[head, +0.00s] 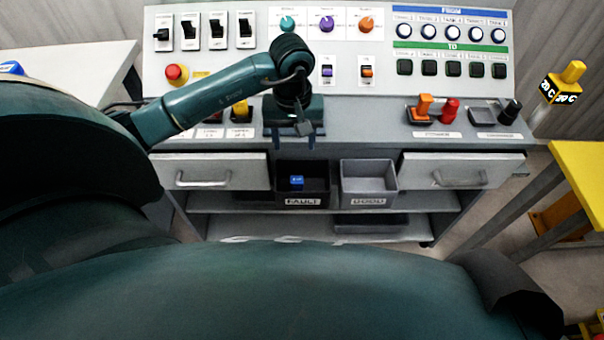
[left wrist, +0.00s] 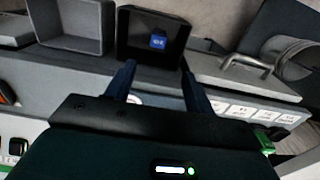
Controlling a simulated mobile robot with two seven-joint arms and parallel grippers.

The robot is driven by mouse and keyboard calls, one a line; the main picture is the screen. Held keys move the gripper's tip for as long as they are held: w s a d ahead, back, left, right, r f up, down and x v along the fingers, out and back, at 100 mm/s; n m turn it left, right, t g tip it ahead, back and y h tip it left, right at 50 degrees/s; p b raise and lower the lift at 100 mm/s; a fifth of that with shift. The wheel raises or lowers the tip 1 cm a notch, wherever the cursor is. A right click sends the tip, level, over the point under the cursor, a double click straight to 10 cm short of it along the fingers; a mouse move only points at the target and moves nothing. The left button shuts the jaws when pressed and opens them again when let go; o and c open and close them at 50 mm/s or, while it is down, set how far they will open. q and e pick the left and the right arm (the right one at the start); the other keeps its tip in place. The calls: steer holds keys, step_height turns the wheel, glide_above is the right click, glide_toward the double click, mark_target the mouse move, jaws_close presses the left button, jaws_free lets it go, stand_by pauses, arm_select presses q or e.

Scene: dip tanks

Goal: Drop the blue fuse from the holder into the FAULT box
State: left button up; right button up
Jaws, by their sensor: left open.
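The blue fuse (head: 297,182) lies inside the black FAULT box (head: 303,202), on the shelf below the console. In the left wrist view the blue fuse (left wrist: 158,41) also shows inside the dark FAULT box (left wrist: 135,58). My left gripper (head: 293,141) points down over the console's front edge, above and behind the box in the head view. Its fingers (left wrist: 157,85) are apart with nothing between them. My right gripper is not in view. The fuse holder cannot be made out clearly; my left arm hides part of the console ledge.
The grey GOOD box (head: 368,201) stands right of the FAULT box. Drawers with handles flank both boxes, left (head: 203,181) and right (head: 460,179). A yellow table (head: 585,165) is at right.

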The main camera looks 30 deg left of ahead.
arm_select(q)
step_height(320, 180, up, 11)
steer(key=shift+f, duration=0.1)
stand_by(0.5)
